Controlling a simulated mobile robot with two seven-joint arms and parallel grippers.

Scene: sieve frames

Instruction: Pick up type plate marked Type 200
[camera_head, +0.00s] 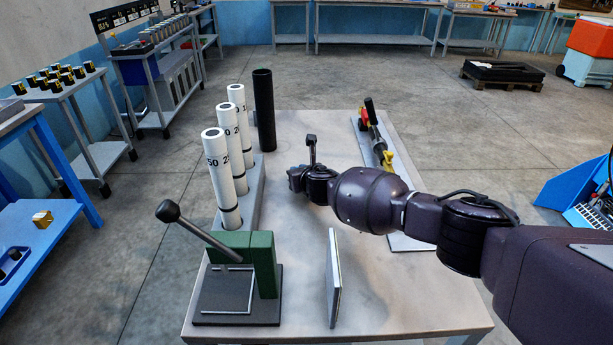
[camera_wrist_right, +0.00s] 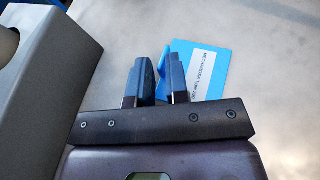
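My right gripper (camera_wrist_right: 158,72) is low over the grey table, its two dark fingers a short way apart. A blue type plate (camera_wrist_right: 208,72) with a white label lies beside and behind the right-hand finger in the right wrist view. Its print reads "Type 20…", with the last part hard to read. A blue raised piece shows in the gap between the fingers; a thin grey gap seems to part it from the left-hand finger. In the head view my right wrist (camera_head: 310,180) hides the fingers and the plate. My left gripper is not in view.
A grey rack with white numbered tubes (camera_head: 225,165) stands left of my wrist; a grey block (camera_wrist_right: 45,80) is close on the left in the wrist view. A green lever press (camera_head: 262,262), upright panel (camera_head: 333,278) and black tube (camera_head: 264,110) stand on the table (camera_head: 400,300).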

